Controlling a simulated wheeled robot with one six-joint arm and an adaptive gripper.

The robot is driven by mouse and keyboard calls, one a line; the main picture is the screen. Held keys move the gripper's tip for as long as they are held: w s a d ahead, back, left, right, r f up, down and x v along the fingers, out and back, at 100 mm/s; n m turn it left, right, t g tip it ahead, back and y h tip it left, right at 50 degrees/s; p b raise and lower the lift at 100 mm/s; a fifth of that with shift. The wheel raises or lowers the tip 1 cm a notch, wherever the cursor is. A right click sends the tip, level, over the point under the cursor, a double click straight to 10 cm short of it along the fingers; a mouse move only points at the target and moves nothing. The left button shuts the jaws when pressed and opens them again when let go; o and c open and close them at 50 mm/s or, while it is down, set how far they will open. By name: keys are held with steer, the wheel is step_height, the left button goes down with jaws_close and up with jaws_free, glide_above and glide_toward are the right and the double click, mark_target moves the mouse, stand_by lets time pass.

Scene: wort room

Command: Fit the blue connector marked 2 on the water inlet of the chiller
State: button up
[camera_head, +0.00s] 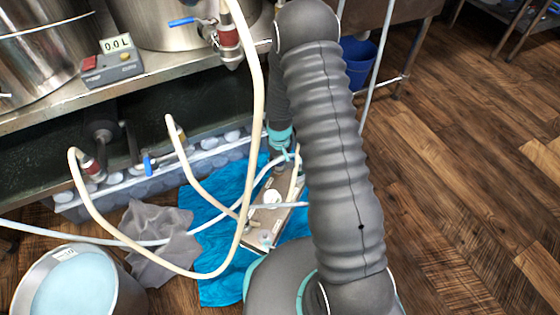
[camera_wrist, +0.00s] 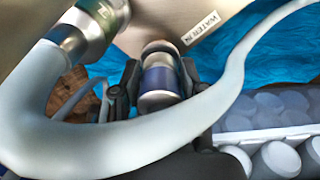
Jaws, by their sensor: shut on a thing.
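The chiller (camera_head: 270,215) is a metal block lying on a blue cloth, with hoses at its ports. In the wrist view its side (camera_wrist: 180,15) carries a "WATER IN" label (camera_wrist: 201,28). My gripper (camera_wrist: 157,85) is shut on a metal connector with a dark blue band (camera_wrist: 158,80). The connector's far end is close to the chiller beside the label; I cannot tell if they touch. A mark 2 is not readable. In the head view my gripper (camera_head: 284,152) is at the chiller's far end, and the connector is not clear there.
The blue cloth (camera_head: 215,285) spreads under the chiller. A grey rag (camera_head: 160,245) and a bucket (camera_head: 125,295) are left. A blue bucket (camera_head: 358,62) stands behind. The right floor is clear.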

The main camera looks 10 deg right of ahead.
steer(key=shift+f, duration=0.3)
steer(key=o, duration=1.3)
steer(key=shift+o, duration=0.2)
step_height(320, 180, up, 12)
steer(key=s+r+t+p, duration=0.2)
steer(key=s+r, duration=0.6)
steer(key=r, duration=0.6)
steer(key=s+r+m+t+p, duration=0.1)
steer(key=s+r+p, duration=0.4)
steer(key=s+r, duration=0.4)
steer(key=s+r+t+p, duration=0.2)
steer(key=s+r, duration=0.7)
steer(key=r, duration=1)
steer(key=shift+m+t+p, duration=0.3)
steer(key=shift+p, duration=0.6)
